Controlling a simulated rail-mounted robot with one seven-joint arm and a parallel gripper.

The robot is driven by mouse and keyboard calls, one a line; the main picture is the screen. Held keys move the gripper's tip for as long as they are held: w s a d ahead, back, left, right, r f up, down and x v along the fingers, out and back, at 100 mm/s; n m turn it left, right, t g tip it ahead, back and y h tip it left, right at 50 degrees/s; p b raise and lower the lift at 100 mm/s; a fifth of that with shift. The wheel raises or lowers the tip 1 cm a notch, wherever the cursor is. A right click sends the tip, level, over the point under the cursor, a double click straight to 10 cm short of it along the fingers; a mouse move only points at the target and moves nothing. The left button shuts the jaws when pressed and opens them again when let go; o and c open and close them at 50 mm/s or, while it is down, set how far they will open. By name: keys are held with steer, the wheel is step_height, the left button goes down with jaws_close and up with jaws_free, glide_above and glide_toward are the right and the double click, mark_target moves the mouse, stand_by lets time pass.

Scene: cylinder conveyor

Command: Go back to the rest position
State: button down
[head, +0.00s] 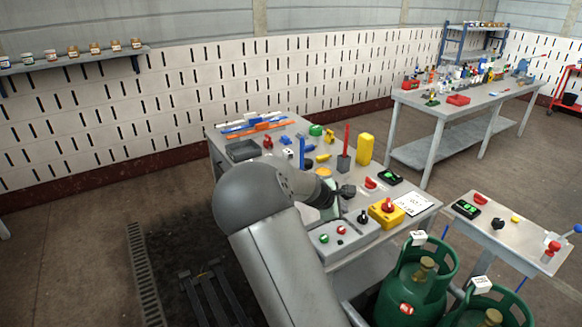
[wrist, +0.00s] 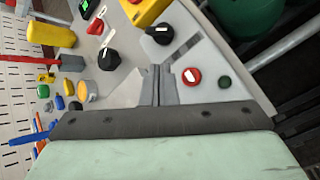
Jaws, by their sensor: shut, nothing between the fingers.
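My gripper (wrist: 158,72) is shut and empty in the wrist view. Its two fingers lie together above a grey control panel (wrist: 128,84). A black knob (wrist: 163,34) lies just past the fingertips, and a red button (wrist: 192,76) and a green button (wrist: 224,82) lie to their right. In the head view my arm reaches over the workbench (head: 345,268), and the fingers are hard to make out there. The same panel shows with its green button (head: 324,238), red button (head: 341,230) and black knob (head: 362,217).
A yellow box with a red knob (head: 387,210) stands right of the panel. A tall yellow block (head: 365,149) and a dark holder (head: 345,162) stand farther back. Green gas cylinders (head: 412,285) stand at the front right, and a smaller table (head: 510,240) lies beyond them.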

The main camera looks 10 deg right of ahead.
steer(key=s+a+r+m+g+y, duration=0.1)
steer(key=s+a+m, duration=0.3)
steer(key=s, duration=0.8)
steer(key=s+a+r+m+g+y, duration=0.1)
steer(key=s+a+r+m+y, duration=0.2)
steer(key=s+a, duration=0.4)
steer(key=s+a+r+m+g+y, duration=0.1)
steer(key=s+a+m+y, duration=0.3)
steer(key=s, duration=1.4)
steer(key=a+r+m, duration=0.1)
steer(key=a+m, duration=0.1)
steer(key=shift+a+r+m, duration=0.15)
steer(key=shift+r+m, duration=0.2)
steer(key=shift+m, duration=0.05)
